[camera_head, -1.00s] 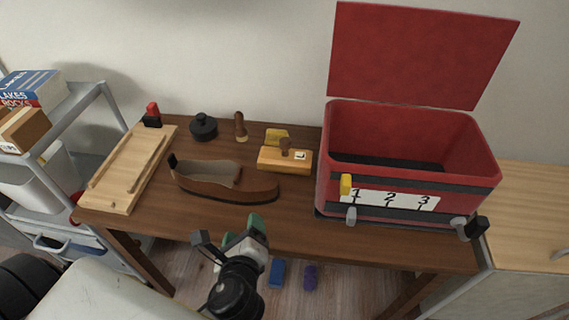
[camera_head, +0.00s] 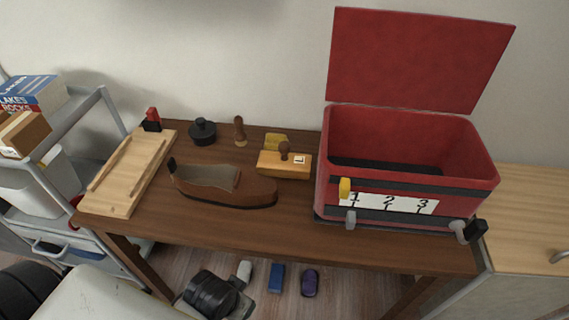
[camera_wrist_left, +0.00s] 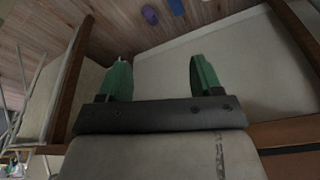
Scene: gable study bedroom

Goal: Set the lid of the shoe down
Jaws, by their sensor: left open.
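A brown shoe-shaped piece (camera_head: 250,190) lies on the table, its pale top part (camera_head: 212,177) toward the left; I cannot tell whether this is a separate lid. A large red box (camera_head: 328,190) stands to its right, with its red lid (camera_head: 420,58) raised upright behind it. My left gripper (camera_wrist_left: 158,65) shows in the left wrist view with green fingers spread and nothing between them. My right gripper is not in view.
The brown table (camera_head: 165,218) also holds a wooden board (camera_head: 125,180), a black round pot (camera_head: 202,131), a brown-handled tool (camera_head: 239,130) and a yellow stamp block (camera_head: 275,164). A blue item (camera_head: 276,277) and a purple item (camera_head: 310,282) lie on the floor. A grey shelf stands left.

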